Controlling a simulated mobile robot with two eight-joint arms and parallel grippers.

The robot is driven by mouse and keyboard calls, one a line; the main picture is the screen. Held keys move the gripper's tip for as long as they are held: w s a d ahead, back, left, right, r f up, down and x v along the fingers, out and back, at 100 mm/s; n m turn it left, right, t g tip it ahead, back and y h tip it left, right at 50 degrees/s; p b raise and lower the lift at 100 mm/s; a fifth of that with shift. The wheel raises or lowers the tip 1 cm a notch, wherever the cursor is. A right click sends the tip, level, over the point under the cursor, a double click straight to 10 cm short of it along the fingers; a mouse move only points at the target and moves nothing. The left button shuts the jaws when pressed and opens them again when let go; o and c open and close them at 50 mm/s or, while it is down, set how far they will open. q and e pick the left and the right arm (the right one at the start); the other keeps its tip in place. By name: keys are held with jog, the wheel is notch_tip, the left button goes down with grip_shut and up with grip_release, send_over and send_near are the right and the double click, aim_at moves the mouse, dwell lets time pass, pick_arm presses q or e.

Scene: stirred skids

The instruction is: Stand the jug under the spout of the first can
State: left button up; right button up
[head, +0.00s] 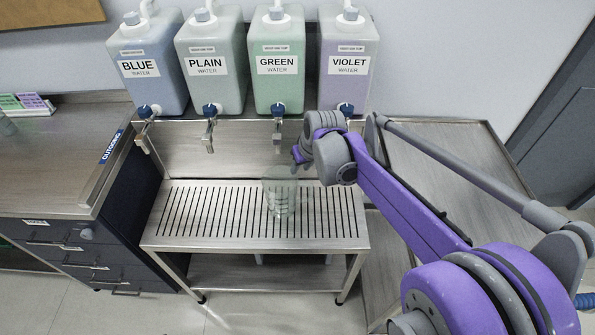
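A clear jug (280,196) with dark markings stands upright on a slatted metal bench (159,238), roughly below the green can's spout (278,138). Several cans stand in a row above; the leftmost is the BLUE water can (150,85), with its tap and spout (144,138) at the bench's left end. My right gripper (299,157) comes in from the right, just above and behind the jug's rim. Its fingers are small and partly hidden by the wrist, so I cannot tell whether they are open or touch the jug. My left gripper is not in view.
PLAIN (213,80), GREEN (278,85) and VIOLET (346,85) cans stand right of the blue one. The bench's left part is clear. A counter with drawers (60,175) borders it at left; a steel table (455,150) lies at right.

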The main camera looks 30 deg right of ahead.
jog(key=s+a+f+n, duration=0.1)
jog(key=s+a+f, duration=0.1)
jog(key=s+a, duration=0.4)
jog(key=s+a+f, duration=0.2)
jog(key=s+a, duration=0.4)
jog(key=s, duration=0.9)
jog(key=shift+a+f+n, duration=0.15)
jog(key=shift+a+n, duration=0.25)
dwell(0.8)
